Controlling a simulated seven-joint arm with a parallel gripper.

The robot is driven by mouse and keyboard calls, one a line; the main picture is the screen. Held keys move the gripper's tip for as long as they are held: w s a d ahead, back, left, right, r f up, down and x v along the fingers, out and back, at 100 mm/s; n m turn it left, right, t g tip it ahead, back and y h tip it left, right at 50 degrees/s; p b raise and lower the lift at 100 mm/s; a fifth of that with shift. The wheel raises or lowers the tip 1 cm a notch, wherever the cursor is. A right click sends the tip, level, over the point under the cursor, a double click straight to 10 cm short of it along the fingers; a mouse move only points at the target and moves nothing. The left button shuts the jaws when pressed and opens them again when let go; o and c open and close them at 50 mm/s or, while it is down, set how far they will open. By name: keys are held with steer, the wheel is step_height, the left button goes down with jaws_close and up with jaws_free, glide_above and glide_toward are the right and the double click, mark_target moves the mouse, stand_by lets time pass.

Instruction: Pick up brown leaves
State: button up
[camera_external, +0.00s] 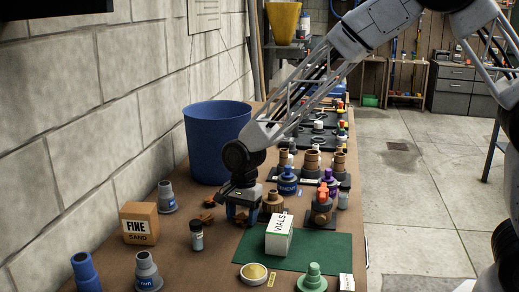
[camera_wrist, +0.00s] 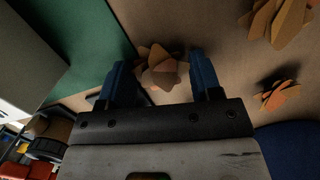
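Several small clusters of brown leaves lie on the brown table. In the wrist view, one leaf cluster (camera_wrist: 160,70) lies between and just beyond my gripper's (camera_wrist: 160,78) two blue fingers, which are apart. A larger cluster (camera_wrist: 280,20) lies at the top right and a smaller one (camera_wrist: 279,96) at the right. In the external view, my gripper (camera_external: 238,219) points down, low over the table, and brown leaves (camera_external: 208,203) show just left of it. I cannot tell whether the fingers touch the nearest cluster.
A blue bin (camera_external: 216,145) stands behind my gripper. To the right are a green mat (camera_external: 335,251), a white vials box (camera_external: 279,237) and a wooden-coloured bottle (camera_external: 273,203). Several bottles crowd the back right.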

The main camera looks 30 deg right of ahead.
mark_target(242, 217)
steer(key=c, duration=0.9)
steer(key=shift+r, duration=0.1)
steer(key=shift+r, duration=4.9)
